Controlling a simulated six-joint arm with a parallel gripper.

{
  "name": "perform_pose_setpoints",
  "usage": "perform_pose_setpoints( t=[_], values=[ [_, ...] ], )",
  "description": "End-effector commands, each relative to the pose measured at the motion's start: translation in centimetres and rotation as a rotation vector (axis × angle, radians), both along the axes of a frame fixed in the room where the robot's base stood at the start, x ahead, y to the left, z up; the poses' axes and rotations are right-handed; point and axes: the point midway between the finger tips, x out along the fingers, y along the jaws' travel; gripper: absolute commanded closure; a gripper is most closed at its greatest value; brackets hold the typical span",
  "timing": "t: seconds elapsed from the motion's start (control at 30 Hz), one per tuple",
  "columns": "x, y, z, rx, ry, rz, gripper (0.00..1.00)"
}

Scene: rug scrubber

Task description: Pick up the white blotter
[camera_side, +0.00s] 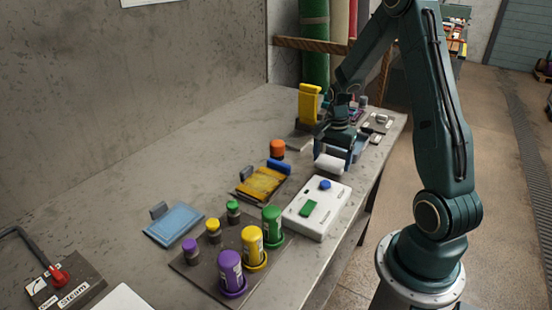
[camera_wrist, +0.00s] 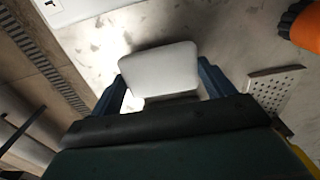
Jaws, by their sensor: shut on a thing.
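The white blotter (camera_side: 331,162) is a small pale block with rounded corners. My gripper (camera_side: 335,154) is shut on it near the right edge of the table, behind the white box. In the wrist view the blotter (camera_wrist: 160,70) sits between the two blue fingers of my gripper (camera_wrist: 163,85), one at each side. From these views I cannot tell for sure whether the blotter is clear of the tabletop. Its rear part is hidden by the gripper.
A white box (camera_side: 312,222) with a blue knob and green button stands in front. An orange-capped item (camera_side: 277,150) and a yellow pad (camera_side: 261,183) lie to the left. Yellow (camera_side: 252,246), green and purple bottles stand nearer. A perforated metal plate (camera_wrist: 275,90) lies close to the right finger.

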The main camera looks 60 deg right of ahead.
Motion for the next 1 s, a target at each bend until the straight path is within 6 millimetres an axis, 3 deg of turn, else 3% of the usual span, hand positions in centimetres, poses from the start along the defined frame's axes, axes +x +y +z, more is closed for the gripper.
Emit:
perform_pose_setpoints(
  t=[0.27,0.7,1.0],
  values=[
    [0.1,-0.1,4.6,-0.004,-0.005,0.0,0.41],
    [0.1,0.0,14.0,-0.003,-0.004,0.0,0.41],
    [0.0,0.0,17.5,-0.002,-0.002,0.0,0.41]
  ],
)
